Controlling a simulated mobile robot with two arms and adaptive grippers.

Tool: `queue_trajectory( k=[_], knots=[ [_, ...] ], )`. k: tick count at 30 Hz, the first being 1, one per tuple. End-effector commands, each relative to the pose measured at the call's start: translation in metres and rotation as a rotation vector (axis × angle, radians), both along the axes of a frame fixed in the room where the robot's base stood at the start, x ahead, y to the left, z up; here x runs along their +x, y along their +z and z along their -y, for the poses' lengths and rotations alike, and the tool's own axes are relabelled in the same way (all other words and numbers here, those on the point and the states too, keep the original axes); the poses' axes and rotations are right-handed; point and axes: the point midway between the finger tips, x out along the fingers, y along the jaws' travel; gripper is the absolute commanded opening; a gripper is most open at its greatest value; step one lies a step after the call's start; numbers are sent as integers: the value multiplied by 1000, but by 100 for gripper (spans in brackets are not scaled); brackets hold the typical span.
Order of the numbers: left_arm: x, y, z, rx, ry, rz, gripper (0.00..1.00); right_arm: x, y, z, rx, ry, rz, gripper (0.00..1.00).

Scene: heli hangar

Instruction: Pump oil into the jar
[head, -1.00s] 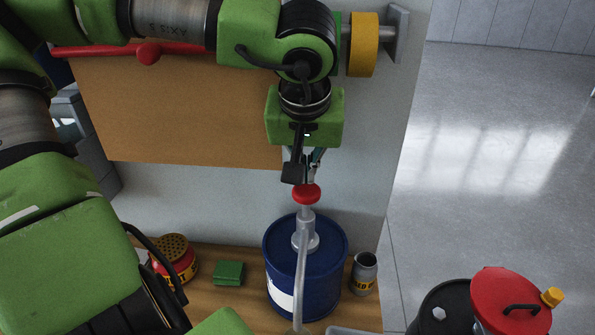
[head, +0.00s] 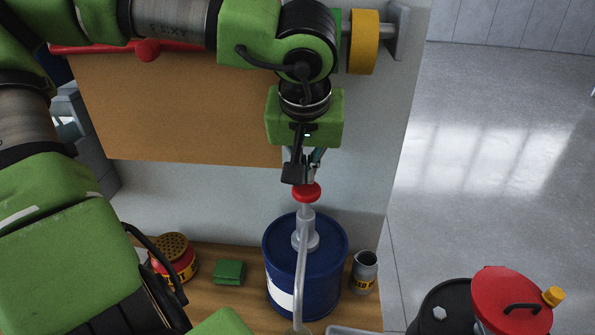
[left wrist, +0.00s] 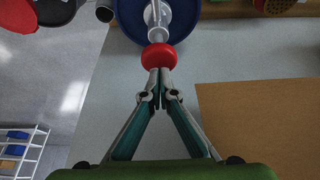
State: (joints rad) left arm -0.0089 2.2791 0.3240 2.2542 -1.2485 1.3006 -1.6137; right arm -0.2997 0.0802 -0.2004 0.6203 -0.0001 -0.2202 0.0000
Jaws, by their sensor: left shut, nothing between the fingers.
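A blue drum (head: 315,270) stands on the wooden bench with a grey pump (head: 306,235) on top. The pump has a red knob (head: 306,192) on its rod and a pale spout pipe (head: 300,280) running down the drum's front. My left gripper (head: 303,178) points down, shut and empty, with its fingertips at the top of the red knob. In the left wrist view the closed fingertips (left wrist: 160,72) meet the edge of the red knob (left wrist: 159,57). I cannot tell if they press on it. My right gripper is not in view.
A grey labelled can (head: 364,272) stands right of the drum. A green block (head: 229,272) and a red can with a perforated top (head: 174,258) stand left. A red-lidded container (head: 510,300) and a black drum (head: 440,305) are at lower right. A brown board (head: 170,110) hangs behind.

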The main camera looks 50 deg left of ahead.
Motion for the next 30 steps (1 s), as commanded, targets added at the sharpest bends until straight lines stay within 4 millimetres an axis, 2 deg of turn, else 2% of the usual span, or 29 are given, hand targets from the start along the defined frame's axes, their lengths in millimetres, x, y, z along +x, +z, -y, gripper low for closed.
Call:
queue_trajectory(
  k=[30],
  knots=[
    [-1,-39,0,-1,0,-3,0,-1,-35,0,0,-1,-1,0]
  ],
)
